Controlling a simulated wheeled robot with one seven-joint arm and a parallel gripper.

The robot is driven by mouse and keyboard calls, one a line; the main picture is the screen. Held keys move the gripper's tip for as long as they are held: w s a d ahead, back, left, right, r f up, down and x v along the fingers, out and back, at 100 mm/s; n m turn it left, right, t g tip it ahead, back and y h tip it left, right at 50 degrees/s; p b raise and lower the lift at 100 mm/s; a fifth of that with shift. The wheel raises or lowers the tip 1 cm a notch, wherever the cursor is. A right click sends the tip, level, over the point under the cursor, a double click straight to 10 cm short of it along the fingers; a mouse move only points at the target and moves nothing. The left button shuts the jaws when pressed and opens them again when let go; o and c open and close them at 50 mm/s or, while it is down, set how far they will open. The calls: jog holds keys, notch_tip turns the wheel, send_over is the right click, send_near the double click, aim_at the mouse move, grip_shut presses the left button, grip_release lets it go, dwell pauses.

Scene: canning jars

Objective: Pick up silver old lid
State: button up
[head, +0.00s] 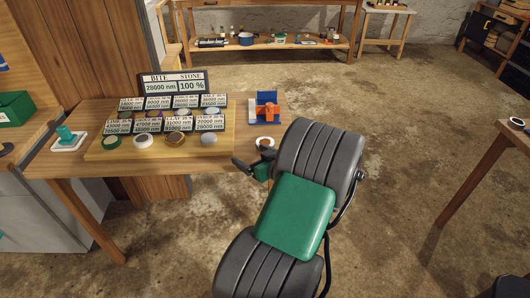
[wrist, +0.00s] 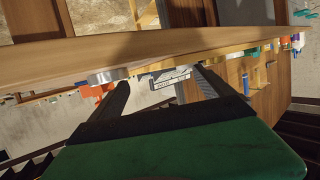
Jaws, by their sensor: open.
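A round silver lid (wrist: 107,76) lies on the table in the wrist view, just beyond the tip of one finger and outside the gap. It looks like the pale round lid (head: 265,141) near the table's front right edge in the head view. Another silver disc (head: 208,139) lies on the wooden board. I cannot tell for sure which is the old lid. My gripper (head: 252,158) is open and empty at the table's front edge. Its two dark fingers (wrist: 162,82) show apart in the wrist view, which looks turned over.
The board (head: 98,153) holds several lids and label cards, with a sign (head: 173,82) behind. A blue and orange device (head: 266,108) stands behind the pale lid. A green-handled tool (head: 67,138) is at the left. The table edge (head: 190,171) is close to my gripper.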

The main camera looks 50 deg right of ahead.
jog(key=s+d+h, duration=0.1)
jog(key=s+d, duration=0.1)
jog(key=s+d+m+h, duration=0.1)
jog(key=d, duration=0.1)
jog(key=s+d+m+h, duration=0.1)
jog(key=s+d, duration=0.1)
jog(key=shift+s+d+f+t+h, duration=0.1)
jog(key=shift+s+f+t+h, duration=0.2)
jog(key=x, duration=0.7)
jog(key=shift+w+f+p, duration=0.15)
jog(key=shift+f+p, duration=0.1)
jog(key=shift+p, duration=0.1)
jog(key=shift+c, duration=0.5)
jog(key=c, duration=1.3)
